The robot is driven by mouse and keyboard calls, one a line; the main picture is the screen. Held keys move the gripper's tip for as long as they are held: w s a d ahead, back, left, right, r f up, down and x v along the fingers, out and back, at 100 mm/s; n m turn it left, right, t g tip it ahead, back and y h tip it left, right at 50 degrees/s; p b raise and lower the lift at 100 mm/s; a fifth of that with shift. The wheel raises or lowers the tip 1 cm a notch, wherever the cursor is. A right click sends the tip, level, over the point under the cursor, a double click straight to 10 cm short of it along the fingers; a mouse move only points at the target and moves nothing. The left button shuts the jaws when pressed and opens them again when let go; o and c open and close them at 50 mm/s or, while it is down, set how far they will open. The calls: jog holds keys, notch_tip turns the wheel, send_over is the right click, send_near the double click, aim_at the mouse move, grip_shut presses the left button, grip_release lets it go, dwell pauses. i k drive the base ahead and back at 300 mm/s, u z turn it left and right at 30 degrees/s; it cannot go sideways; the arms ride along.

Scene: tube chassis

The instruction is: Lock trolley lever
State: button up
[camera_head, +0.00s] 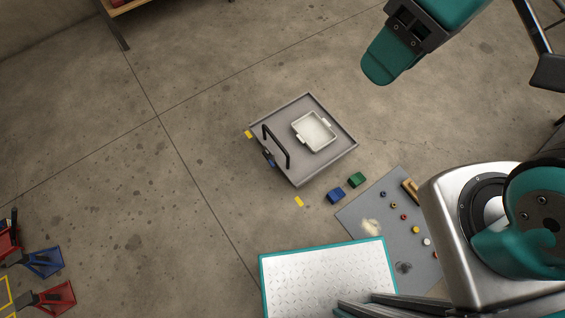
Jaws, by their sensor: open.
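A grey trolley (257,121) with a low rim stands on the concrete floor near the middle of the view. A black loop handle (287,150) rises from its left side. A small dark lever part with some blue (269,160) sits by the handle's base; its exact setting is too small to tell.
A white tray (301,123) lies on the trolley. A grey mat (377,208) with small parts is at lower right. Red and blue items (43,263) stand at lower left. Floor left of the trolley is clear.

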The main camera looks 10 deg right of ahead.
aim_at(270, 160)
jog(key=k, duration=0.7)
jog(key=u, duration=0.8)
jog(key=i, duration=1.3)
jog(key=z, duration=1.35)
jog(key=k, duration=0.7)
jog(key=u, duration=0.5)
jog(key=i, duration=1)
jog(key=z, duration=0.05)
